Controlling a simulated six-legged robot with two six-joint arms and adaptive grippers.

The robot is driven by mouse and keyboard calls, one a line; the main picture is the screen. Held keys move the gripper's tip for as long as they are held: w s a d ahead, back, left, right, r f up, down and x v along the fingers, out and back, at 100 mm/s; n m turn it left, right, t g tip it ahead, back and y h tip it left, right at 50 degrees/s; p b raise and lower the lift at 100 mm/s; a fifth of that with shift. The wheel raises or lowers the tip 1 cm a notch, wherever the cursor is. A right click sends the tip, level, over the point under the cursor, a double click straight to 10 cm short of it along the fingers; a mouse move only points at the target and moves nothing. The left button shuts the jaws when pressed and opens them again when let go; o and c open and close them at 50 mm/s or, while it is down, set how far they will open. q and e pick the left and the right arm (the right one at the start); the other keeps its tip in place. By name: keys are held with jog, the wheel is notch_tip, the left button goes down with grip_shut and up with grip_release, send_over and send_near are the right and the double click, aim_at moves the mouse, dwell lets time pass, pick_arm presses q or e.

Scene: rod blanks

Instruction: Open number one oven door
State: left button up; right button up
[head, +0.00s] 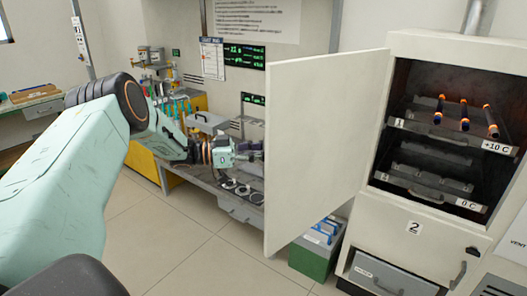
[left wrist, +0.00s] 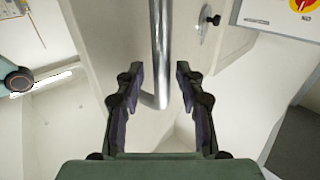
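The upper oven door (head: 322,150), a plain white panel, stands swung wide open at the left of the oven (head: 400,205). Its number is not visible. The dark chamber (head: 455,85) is exposed. My left gripper (head: 252,151) is at the far side of the door, close to its left edge. In the left wrist view my left gripper (left wrist: 160,72) is open, with its fingers on either side of a round metal bar handle (left wrist: 160,35); gaps show between fingers and bar. The handle is hidden in the head view. My right gripper is not in view.
The chamber holds an upper rack (head: 450,135) with orange-tipped rods and a lower rack (head: 428,190). Below is a shut door marked 2 (head: 398,240). A green box (head: 318,247) stands under the open door. A bench (head: 222,192) with tools stands behind my left gripper. The floor at left is clear.

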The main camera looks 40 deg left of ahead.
pick_arm(q)
jog(key=shift+w+d+f, duration=0.1)
jog(key=shift+w+d, duration=0.25)
jog(key=shift+w, duration=0.1)
jog(key=v, duration=1.2)
jog(key=shift+s, duration=0.15)
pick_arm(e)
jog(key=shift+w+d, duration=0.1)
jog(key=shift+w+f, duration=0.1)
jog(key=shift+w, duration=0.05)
